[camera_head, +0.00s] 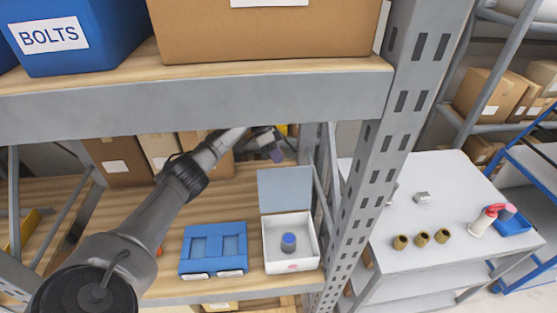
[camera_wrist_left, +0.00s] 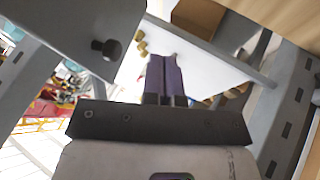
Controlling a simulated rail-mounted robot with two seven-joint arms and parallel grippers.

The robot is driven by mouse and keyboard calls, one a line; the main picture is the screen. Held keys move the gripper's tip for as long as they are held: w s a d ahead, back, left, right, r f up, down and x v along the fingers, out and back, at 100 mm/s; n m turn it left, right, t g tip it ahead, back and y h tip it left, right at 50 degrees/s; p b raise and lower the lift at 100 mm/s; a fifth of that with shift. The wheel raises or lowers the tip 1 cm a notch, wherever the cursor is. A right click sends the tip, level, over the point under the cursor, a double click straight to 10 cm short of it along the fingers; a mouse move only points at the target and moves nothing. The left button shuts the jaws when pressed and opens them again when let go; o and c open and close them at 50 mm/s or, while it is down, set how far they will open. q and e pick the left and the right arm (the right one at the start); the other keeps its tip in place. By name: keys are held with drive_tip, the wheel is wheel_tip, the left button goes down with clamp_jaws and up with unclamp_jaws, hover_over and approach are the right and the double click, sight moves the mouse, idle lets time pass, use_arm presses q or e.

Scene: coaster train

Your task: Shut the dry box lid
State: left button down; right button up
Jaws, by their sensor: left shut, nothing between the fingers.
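The dry box (camera_head: 272,243) is a white open box on the wooden shelf, with its grey lid (camera_head: 286,189) standing up along the back edge. My right gripper is not in view.
A blue tray (camera_head: 186,252) sits left of the box. A slotted grey upright (camera_head: 367,190) stands to the right, and a shelf beam (camera_head: 200,100) crosses above. Cardboard boxes (camera_head: 120,160) line the back. Beyond the upright is a white table (camera_head: 440,180) with brass cups.

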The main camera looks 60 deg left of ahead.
use_arm(q)
drive_tip(key=shift+s+d+r+p, duration=0.15)
drive_tip(key=shift+s+d, duration=0.05)
drive_tip(key=shift+d, duration=0.3)
drive_tip(key=shift+s+d+r+p, duration=0.2)
drive_tip(key=shift+s+d, duration=0.05)
drive_tip(key=shift+d, duration=0.3)
drive_tip(key=shift+s+d+r+p, duration=0.15)
drive_tip(key=shift+s+d, duration=0.05)
drive_tip(key=shift+d, duration=0.3)
